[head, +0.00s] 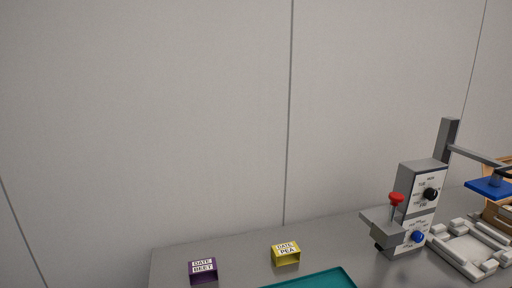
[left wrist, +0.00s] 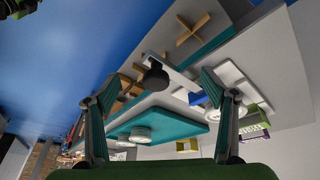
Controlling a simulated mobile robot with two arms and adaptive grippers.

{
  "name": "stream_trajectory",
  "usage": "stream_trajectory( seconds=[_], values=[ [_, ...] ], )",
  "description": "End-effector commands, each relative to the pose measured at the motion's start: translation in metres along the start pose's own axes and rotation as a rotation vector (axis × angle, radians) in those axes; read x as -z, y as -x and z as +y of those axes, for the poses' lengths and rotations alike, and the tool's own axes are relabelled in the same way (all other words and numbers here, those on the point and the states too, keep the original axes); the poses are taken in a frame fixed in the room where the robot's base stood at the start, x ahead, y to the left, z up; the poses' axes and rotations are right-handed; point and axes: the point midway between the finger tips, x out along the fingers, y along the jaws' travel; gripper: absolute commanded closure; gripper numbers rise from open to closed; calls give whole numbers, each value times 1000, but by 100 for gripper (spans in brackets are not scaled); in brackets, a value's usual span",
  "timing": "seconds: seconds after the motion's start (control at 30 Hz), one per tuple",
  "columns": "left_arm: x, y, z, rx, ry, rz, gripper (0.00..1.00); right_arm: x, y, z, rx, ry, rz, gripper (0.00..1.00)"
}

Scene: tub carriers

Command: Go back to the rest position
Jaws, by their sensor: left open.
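My left gripper (left wrist: 160,78) shows in the left wrist view with its two fingers spread wide apart. Nothing is held between them. The left gripper is not in the head view, and my right gripper is in neither view. The left wrist view looks at the table from a steep, tilted angle, and a teal tray (left wrist: 172,122) with white round items (left wrist: 140,134) lies beyond the fingers.
In the head view, a purple tub (head: 203,270) labelled DATE BEET and a yellow tub (head: 286,254) labelled DATE PEA stand on the grey table (head: 235,254). The teal tray (head: 318,280) is at the bottom edge. A grey machine (head: 420,180) with a red knob stands right, beside a white fixture (head: 468,248).

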Motion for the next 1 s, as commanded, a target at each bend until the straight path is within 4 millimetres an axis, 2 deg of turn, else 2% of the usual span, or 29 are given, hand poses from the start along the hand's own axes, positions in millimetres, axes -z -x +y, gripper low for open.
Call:
stream_trajectory(
  seconds=[0.03, 0.1, 0.43, 0.5, 0.77, 0.87, 1.0],
  values=[
    [-15, 3, -7, 22, 56, -7, 23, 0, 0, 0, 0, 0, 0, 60],
    [-31, 8, -18, 55, 119, -15, 23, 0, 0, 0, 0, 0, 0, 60],
    [-100, 33, -60, 211, 335, -57, 23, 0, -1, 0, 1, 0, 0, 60],
    [-100, 8, -62, 201, 328, -63, 23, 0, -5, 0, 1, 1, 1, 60],
    [-119, -68, -68, 190, 324, -90, 23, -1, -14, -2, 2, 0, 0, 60],
    [-133, -106, -69, 184, 323, -105, 23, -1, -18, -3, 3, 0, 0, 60],
    [-165, -171, -69, 176, 321, -131, 23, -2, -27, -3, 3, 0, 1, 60]
  ],
)
